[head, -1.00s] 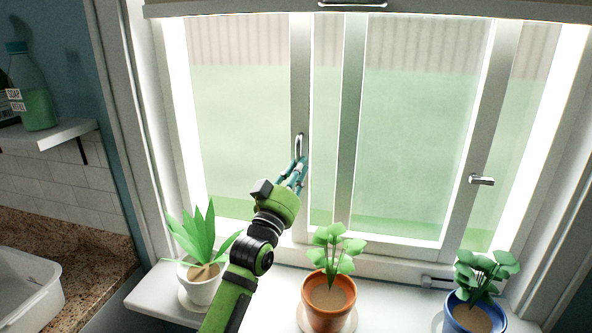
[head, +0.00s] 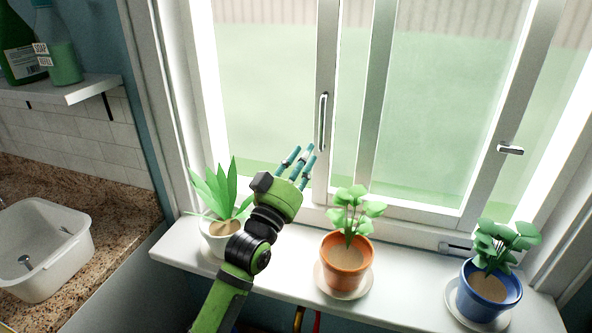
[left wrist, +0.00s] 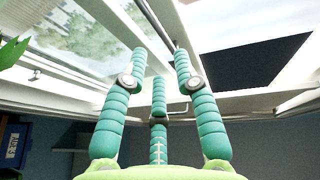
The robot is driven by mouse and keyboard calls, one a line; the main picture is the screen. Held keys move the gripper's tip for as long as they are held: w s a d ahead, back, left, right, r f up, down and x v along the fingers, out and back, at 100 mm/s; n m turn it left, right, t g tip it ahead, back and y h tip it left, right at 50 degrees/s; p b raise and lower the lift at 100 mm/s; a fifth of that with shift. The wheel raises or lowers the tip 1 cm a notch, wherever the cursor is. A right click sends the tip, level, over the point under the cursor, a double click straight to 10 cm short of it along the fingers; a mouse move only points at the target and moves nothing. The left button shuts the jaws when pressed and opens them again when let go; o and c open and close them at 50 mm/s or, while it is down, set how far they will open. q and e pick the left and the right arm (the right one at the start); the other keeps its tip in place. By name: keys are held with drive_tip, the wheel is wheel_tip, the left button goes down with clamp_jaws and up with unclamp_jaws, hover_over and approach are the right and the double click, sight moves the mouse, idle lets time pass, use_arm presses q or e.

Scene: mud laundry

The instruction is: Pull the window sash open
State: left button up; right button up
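The white window sash has an upright stile (head: 325,60) that carries a vertical metal pull handle (head: 322,120). A second pale upright (head: 376,90) stands just right of it, with glass between them. I cannot tell how far the sash stands open. My left gripper (head: 299,158) is below and left of the handle, apart from it in the picture. Its fingers are spread and empty. In the left wrist view the spread teal fingers (left wrist: 158,85) point up toward the window frame. A lever handle (head: 510,149) sits on the right-hand stile. My right gripper is not in view.
On the white sill (head: 300,278) stand a white pot (head: 220,238), a terracotta pot (head: 346,262) and a blue pot (head: 488,297), all with plants. My left arm passes close to the white pot. A shelf (head: 70,90) with bottles and a white basin (head: 45,250) are at left.

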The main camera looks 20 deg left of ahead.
use_arm(q)
drive_tip(key=v, duration=0.3)
drive_tip(key=shift+s+f, duration=0.15)
drive_tip(key=shift+s, duration=0.05)
